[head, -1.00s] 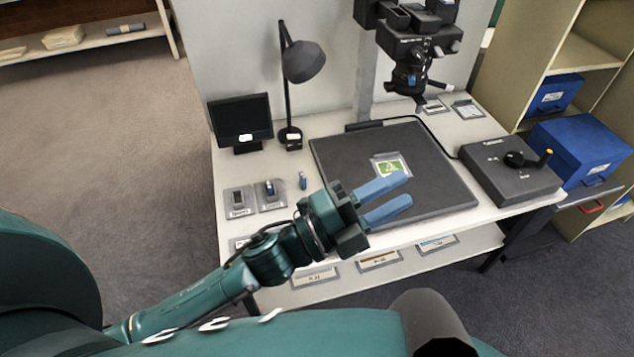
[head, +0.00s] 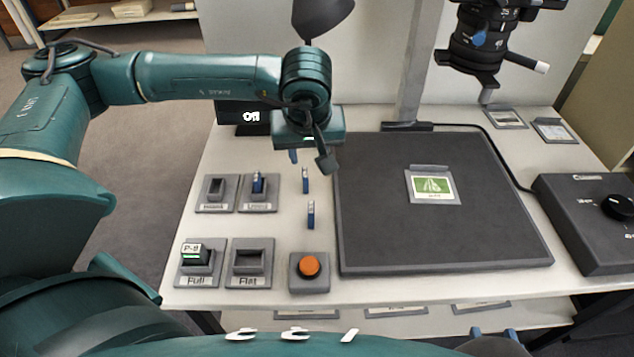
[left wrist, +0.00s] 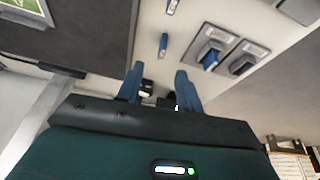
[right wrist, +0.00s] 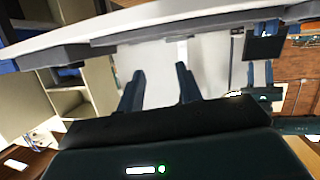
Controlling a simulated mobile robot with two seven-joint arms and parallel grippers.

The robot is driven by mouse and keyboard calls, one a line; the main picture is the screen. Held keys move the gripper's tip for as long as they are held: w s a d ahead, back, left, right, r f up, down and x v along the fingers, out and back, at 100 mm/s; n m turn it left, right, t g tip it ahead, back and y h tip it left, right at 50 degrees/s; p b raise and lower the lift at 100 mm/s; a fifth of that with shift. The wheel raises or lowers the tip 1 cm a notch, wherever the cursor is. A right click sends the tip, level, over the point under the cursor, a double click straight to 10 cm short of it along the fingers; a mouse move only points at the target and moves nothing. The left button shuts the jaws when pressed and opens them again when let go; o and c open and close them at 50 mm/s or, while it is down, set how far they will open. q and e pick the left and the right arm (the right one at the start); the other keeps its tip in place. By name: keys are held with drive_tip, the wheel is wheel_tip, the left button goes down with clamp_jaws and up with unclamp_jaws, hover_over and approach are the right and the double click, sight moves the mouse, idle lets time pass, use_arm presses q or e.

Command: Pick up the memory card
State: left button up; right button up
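Two small blue pieces lie on the white table left of the black mat: a rear one (head: 305,180) and a front one (head: 311,214). Another blue piece (head: 258,183) sits in a grey holder (head: 270,203). I cannot tell by marking which is the memory card. My left gripper (head: 303,152) hangs above the table, behind the loose pieces. In the left wrist view it (left wrist: 158,85) is open and empty, with the rear loose piece (left wrist: 163,45) beyond its fingertips. My right gripper (head: 493,334) is low at the table's front; the right wrist view shows it (right wrist: 158,80) open and empty.
Front holders read "Full" (head: 178,278), with a block in it, and "Flat" (head: 232,278), empty. An orange button (head: 310,265) stands beside them. The mat (head: 380,240) bears a green picture (head: 433,186). A lamp (head: 322,14) and monitor (head: 230,112) stand behind my left gripper.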

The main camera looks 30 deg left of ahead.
sight(305, 173)
use_arm(q)
drive_tip(key=shift+y, duration=0.3)
drive_tip(key=x, duration=0.2)
drive_tip(key=b+x, duration=0.1)
drive_tip(key=x, duration=0.4)
drive_tip(key=shift+w+a+b, duration=0.25)
drive_tip(key=shift+a+b, duration=0.05)
drive_tip(key=shift+a, duration=0.1)
drive_tip(key=shift+b+x, duration=0.8)
drive_tip(key=shift+x, duration=2.05)
drive_tip(key=shift+w, duration=0.15)
use_arm(e)
drive_tip(key=t, duration=0.1)
drive_tip(key=n+t+y, duration=0.1)
drive_tip(key=shift+w+a+r+t, duration=0.1)
drive_tip(key=shift+w+a+t, duration=0.2)
drive_tip(key=shift+w+a, duration=0.1)
use_arm(q)
drive_tip(key=shift+r, duration=0.1)
drive_tip(key=shift+c, duration=0.4)
clamp_jaws()
